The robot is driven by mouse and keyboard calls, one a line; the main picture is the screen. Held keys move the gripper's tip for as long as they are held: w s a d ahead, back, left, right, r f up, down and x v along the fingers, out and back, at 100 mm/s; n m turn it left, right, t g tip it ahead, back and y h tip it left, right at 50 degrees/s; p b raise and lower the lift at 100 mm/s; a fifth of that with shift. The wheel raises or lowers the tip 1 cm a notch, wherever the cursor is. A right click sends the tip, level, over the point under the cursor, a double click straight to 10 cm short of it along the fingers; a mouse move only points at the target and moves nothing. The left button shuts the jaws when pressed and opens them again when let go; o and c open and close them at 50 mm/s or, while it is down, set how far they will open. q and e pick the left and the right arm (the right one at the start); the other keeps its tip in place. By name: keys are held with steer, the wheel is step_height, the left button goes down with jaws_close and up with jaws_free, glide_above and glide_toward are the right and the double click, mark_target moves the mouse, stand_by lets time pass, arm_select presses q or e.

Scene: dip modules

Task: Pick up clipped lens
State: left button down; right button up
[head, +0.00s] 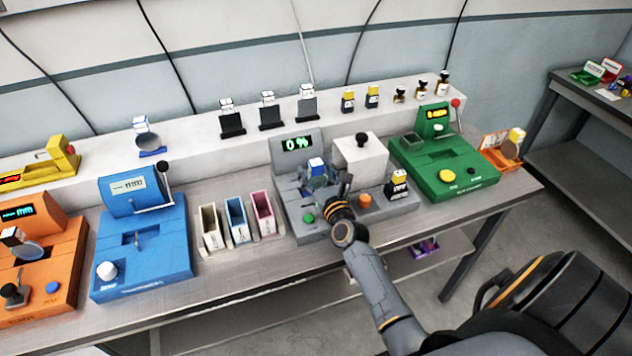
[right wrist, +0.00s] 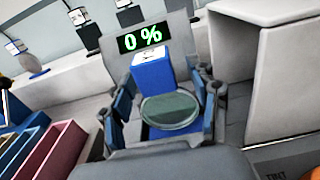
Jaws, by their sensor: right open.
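The clipped lens is a round, grey-green tinted lens in a blue clip (head: 317,165) with a white top, at the grey machine (head: 292,207) whose display reads 0 %. In the right wrist view the lens (right wrist: 170,110) is upright in front of the display, below its blue clip (right wrist: 152,73). My right gripper (head: 330,186) is open, with one finger on each side of the lens; in the right wrist view the fingers (right wrist: 165,92) flank it with no clear contact. The lens's lower edge is close to the gripper body. My left gripper is not in view.
Pink (head: 264,213), blue and cream bins stand to the left. A blue machine (head: 140,250) and a green machine (head: 445,168) flank these. Several clips line the back ledge.

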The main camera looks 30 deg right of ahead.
steer(key=c, duration=1.3)
steer(key=shift+o, duration=0.2)
